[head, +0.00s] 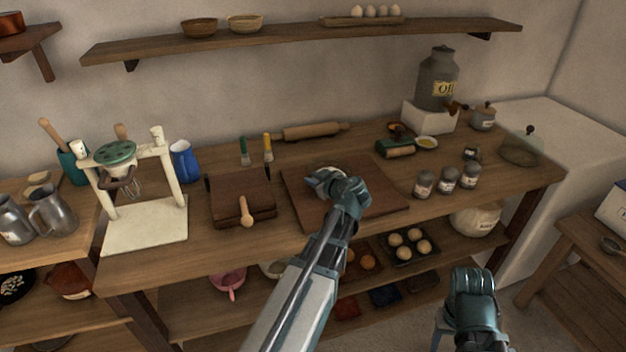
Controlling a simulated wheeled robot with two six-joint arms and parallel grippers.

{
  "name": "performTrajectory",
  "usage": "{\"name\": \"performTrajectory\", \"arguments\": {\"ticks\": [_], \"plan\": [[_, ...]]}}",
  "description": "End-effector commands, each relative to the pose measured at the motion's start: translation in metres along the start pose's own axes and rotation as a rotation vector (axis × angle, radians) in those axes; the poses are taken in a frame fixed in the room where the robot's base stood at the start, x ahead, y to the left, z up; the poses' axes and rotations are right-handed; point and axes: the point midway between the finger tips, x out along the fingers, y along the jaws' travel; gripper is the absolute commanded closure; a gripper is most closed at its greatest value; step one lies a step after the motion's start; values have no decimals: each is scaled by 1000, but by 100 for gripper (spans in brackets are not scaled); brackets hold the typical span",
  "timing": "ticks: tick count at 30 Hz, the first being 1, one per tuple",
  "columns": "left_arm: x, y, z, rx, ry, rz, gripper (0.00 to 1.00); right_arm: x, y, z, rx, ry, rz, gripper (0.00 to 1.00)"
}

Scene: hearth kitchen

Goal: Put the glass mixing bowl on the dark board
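The dark board (384,195) lies flat on the worktop near its middle. A pale, glassy shape (322,178), which looks like the glass mixing bowl, shows over the board's left part. My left gripper (335,181) is right beside it, over the board, and hides part of it. I cannot tell whether the fingers hold the bowl or whether the bowl rests on the board. My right gripper (474,285) is in front of the worktop at the lower right, away from the board. Its fingers face away, so their opening is unclear.
A brown block (232,188) with a wooden-handled tool lies left of the board. A rolling pin (309,131) is behind it. Labelled jars (447,180) stand to its right. A cream stand mixer (147,220) is at the left. A shelf (300,38) runs along the wall above.

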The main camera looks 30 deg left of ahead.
Motion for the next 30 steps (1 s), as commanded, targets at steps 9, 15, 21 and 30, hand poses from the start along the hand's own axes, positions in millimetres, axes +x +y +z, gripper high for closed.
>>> {"name": "performTrajectory", "arguments": {"ticks": [9,15,21,30], "plan": [[0,0,0,0,0,0,57,0,0,0,0,0,0,45],[-11,0,-2,1,0,2,57,-6,1,0,0,0,0,45],[-51,0,-5,2,-1,4,57,-24,2,1,0,0,0,45],[-103,0,-4,1,0,2,57,-45,4,3,0,0,0,45]]}}
